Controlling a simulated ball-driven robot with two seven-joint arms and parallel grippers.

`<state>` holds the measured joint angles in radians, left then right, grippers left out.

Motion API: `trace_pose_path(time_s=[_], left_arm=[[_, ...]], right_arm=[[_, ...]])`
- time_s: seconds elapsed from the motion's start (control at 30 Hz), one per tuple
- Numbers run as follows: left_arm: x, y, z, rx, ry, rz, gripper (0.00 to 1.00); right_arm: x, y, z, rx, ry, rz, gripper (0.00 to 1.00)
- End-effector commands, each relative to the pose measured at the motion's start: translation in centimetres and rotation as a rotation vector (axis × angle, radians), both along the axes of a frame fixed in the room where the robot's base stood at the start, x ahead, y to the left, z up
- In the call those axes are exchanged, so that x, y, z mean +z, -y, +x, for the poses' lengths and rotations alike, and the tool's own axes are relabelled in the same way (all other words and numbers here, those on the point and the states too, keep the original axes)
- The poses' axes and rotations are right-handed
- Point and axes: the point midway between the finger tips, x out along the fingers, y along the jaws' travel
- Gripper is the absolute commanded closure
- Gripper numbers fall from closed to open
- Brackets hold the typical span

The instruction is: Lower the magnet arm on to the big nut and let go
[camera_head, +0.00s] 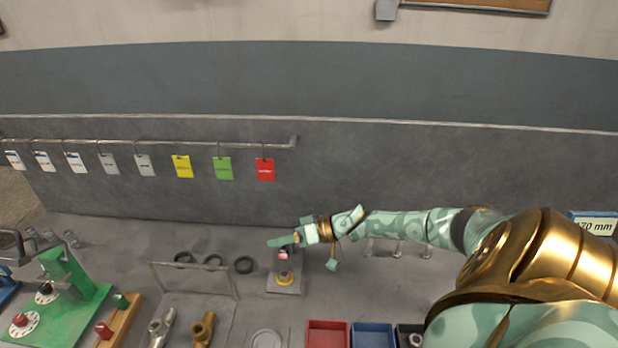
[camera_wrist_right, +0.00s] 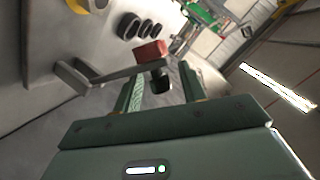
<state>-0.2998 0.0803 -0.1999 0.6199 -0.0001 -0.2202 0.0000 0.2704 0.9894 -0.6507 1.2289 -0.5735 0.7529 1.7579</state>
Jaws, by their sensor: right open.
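The magnet arm (camera_wrist_right: 118,74) is a grey bar with a red block (camera_wrist_right: 150,50) and a dark knob (camera_wrist_right: 161,78) at its end. In the head view its red end (camera_head: 283,255) shows just below my right gripper (camera_head: 283,241). The right gripper is open, and in the wrist view its two fingers (camera_wrist_right: 162,90) stand either side of the dark knob; contact cannot be told. The big nut (camera_head: 285,278) is yellow and sits on a small grey plate (camera_head: 275,289). The red end appears above and apart from it. My left gripper is not in view.
A green machine (camera_head: 70,290) stands at the left. Red (camera_head: 328,324) and blue (camera_head: 372,327) bins are at the front. Tags hang from a rail (camera_head: 200,143) on the back wall.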

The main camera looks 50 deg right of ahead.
Motion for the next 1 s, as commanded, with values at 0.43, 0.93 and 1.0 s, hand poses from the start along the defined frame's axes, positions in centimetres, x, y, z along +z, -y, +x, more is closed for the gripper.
trace_pose_path(time_s=[0.43, 0.93, 1.0], left_arm=[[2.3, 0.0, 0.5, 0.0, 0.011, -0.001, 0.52], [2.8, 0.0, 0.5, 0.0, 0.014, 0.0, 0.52], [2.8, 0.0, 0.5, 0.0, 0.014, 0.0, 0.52]], right_arm=[[4.0, 7.2, -8.1, 0.002, -0.005, -0.002, 0.59], [5.0, 9.2, -10.3, 0.002, -0.001, 0.0, 0.59], [5.0, 9.2, -10.3, 0.002, -0.001, 0.0, 0.59]])
